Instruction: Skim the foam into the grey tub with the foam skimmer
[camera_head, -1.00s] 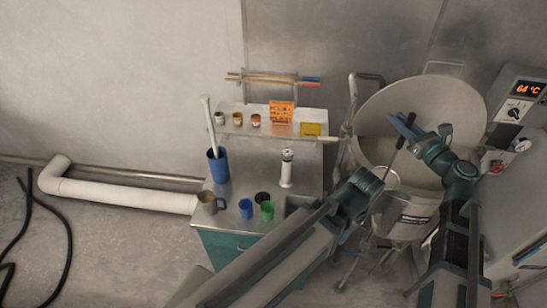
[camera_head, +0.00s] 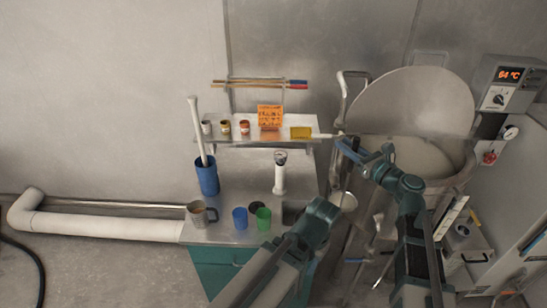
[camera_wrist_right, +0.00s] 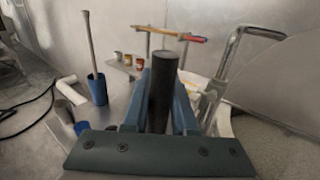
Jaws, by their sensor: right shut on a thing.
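The foam skimmer shows its pale round head (camera_head: 348,201) in the head view, left of and below the big kettle's rim. My right gripper (camera_head: 347,152) is shut on its dark handle, which stands upright between the blue fingers in the right wrist view (camera_wrist_right: 163,95). The big open kettle (camera_head: 466,165) holds a pale grey-beige surface; I cannot tell foam from liquid there. My left gripper (camera_head: 328,207) is close to the skimmer head, and its fingers are not clear. A grey container with a handle (camera_head: 466,246) stands at lower right; I cannot tell whether it is the grey tub.
A steel bench at left carries a blue holder (camera_head: 207,178), a mug (camera_head: 198,215), a blue cup (camera_head: 240,219), a green cup (camera_head: 263,219) and a white cylinder (camera_head: 280,178). A shelf (camera_head: 222,136) holds small jars. A control box (camera_head: 505,88) reads 64 °C.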

